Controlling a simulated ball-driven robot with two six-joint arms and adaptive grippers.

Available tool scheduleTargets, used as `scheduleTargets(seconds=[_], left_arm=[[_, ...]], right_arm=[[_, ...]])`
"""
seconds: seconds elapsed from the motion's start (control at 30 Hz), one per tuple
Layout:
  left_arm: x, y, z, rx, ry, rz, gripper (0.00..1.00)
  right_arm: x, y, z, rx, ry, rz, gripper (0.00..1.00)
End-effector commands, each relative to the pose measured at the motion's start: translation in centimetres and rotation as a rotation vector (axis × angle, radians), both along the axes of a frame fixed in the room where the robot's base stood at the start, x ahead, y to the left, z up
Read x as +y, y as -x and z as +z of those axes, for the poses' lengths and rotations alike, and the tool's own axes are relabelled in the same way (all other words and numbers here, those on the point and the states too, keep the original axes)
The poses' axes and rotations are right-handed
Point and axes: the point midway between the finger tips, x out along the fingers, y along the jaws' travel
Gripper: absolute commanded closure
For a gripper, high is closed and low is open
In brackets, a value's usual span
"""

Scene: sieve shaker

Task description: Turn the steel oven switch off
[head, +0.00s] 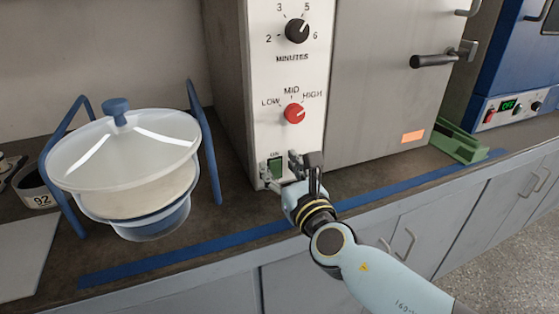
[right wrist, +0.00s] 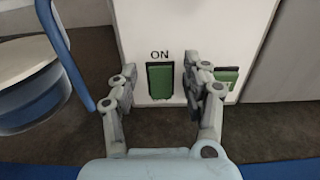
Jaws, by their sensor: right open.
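The steel oven (head: 385,75) stands on the bench, with a white control panel down its left front. A green rocker switch (head: 276,168) sits low on that panel under the word ON. In the right wrist view, the switch (right wrist: 160,82) shows between the fingers. My right gripper (head: 282,170) is open in front of it, one finger on each side; it also shows in the right wrist view (right wrist: 161,68). I cannot tell whether it touches the switch. A second green piece (right wrist: 228,78) shows partly behind the right finger. My left gripper is not in view.
Above the switch are a red LOW-MID-HIGH knob (head: 294,113) and a black minutes knob (head: 297,31). A lidded white and blue bowl (head: 125,160) in a blue stand is on the left. A blue unit with a lit display (head: 508,105) is at the right.

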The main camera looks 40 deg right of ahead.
Motion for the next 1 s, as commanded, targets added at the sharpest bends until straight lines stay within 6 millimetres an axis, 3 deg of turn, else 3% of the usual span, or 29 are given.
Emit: scheduleTargets(seconds=[0.37, 0.73, 0.87, 1.0], left_arm=[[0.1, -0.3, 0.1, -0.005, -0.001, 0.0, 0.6], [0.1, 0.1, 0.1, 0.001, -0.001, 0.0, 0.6], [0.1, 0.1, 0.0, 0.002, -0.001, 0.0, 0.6], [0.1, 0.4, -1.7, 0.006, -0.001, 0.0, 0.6]], right_arm=[[-0.2, -0.7, 0.0, 0.001, -0.002, 0.0, 0.52], [-0.2, -0.7, 0.0, 0.001, -0.002, 0.0, 1.0], [-0.2, -0.7, -0.1, -0.001, -0.002, 0.0, 1.0], [-0.2, -0.7, -0.6, -0.023, 0.002, 0.0, 1.0]])
